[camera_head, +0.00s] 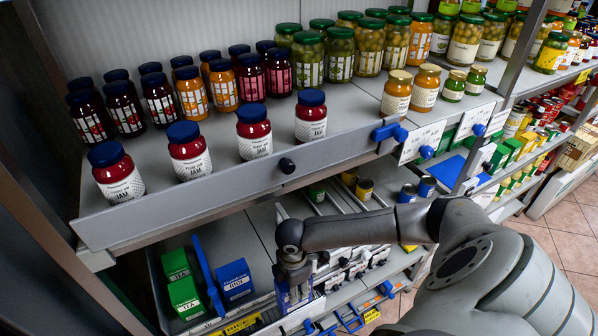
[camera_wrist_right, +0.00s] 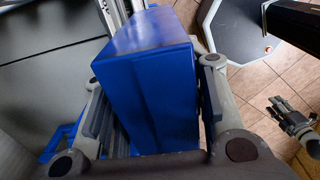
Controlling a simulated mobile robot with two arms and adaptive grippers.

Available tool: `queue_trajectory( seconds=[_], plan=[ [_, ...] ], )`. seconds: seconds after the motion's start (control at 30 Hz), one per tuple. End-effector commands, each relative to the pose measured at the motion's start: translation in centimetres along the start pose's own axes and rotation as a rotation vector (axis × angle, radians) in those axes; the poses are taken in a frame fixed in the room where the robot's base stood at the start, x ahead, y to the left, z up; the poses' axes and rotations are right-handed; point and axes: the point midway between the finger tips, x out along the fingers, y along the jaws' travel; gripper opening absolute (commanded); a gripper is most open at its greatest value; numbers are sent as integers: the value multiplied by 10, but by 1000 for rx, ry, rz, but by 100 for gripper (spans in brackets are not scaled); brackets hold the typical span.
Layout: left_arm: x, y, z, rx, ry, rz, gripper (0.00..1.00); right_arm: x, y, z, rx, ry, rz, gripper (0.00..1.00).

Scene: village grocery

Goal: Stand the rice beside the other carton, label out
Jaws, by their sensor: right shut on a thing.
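My right gripper (camera_head: 292,290) is low in front of the lower shelf in the head view. It is shut on a blue carton (camera_wrist_right: 150,95), with one finger on each side in the right wrist view; no label shows on the faces seen there. The other rice carton (camera_head: 235,281), blue with a white label facing out, stands upright on the lower shelf, left of my right gripper and apart from it. My left gripper (camera_wrist_right: 279,104) shows small at the right of the wrist view, over the floor, its fingers apart and empty.
Green tea cartons (camera_head: 184,294) stand left of the other carton, past a blue divider (camera_head: 208,276). The upper shelf's front edge (camera_head: 240,196), holding jam jars (camera_head: 116,174), overhangs this shelf. Packets in a row (camera_head: 350,266) lie to the right. Bare shelf shows behind the other carton.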

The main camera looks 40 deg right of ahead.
Motion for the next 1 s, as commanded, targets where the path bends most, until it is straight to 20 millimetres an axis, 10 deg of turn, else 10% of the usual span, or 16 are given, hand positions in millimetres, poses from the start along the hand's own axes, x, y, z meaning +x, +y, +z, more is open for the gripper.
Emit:
queue_trajectory(
  seconds=[1.0],
  plan=[
    [117,9,11,2,0,7,40,10,138,-1,0,2,-2,8]
  ],
)
